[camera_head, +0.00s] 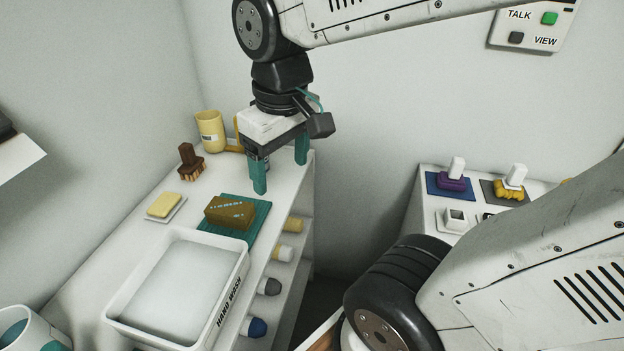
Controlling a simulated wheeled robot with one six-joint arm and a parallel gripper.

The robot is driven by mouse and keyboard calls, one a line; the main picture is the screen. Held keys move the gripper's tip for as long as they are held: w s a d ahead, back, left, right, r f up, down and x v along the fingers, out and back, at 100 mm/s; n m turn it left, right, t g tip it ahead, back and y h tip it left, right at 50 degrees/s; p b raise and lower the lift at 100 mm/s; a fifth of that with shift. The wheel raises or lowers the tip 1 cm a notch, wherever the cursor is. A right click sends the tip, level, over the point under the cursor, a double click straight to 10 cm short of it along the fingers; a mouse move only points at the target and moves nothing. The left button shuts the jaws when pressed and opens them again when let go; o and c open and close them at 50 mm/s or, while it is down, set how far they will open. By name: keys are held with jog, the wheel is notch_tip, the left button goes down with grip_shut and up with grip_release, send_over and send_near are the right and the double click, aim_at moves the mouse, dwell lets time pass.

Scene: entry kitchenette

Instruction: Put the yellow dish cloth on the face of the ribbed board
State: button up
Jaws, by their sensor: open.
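My gripper (280,176) hangs with its two teal fingers pointing down, open and empty, over the back right end of the white counter. A teal board (261,219), which looks like the ribbed board, lies flat below and left of it; its ribs are hard to make out. A brown block with pale lettering (229,212) rests on that board. A folded-looking yellow piece (164,204) lies on a small white dish left of the board; I cannot tell whether it is the dish cloth, a sponge or soap. A mustard-coloured thing behind my gripper is mostly hidden.
A white basin marked HAND WASH (229,301) fills the front of the counter. A brown brush (188,163) and a yellow mug (210,131) stand at the back. Open shelves (304,240) face right. A second white stand (432,180) holds several stamp-like things.

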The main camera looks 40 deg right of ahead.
jog(key=s+m, duration=0.1)
jog(key=s, duration=0.5)
jog(key=shift+s+d+m, duration=0.25)
jog(key=shift+m, duration=0.05)
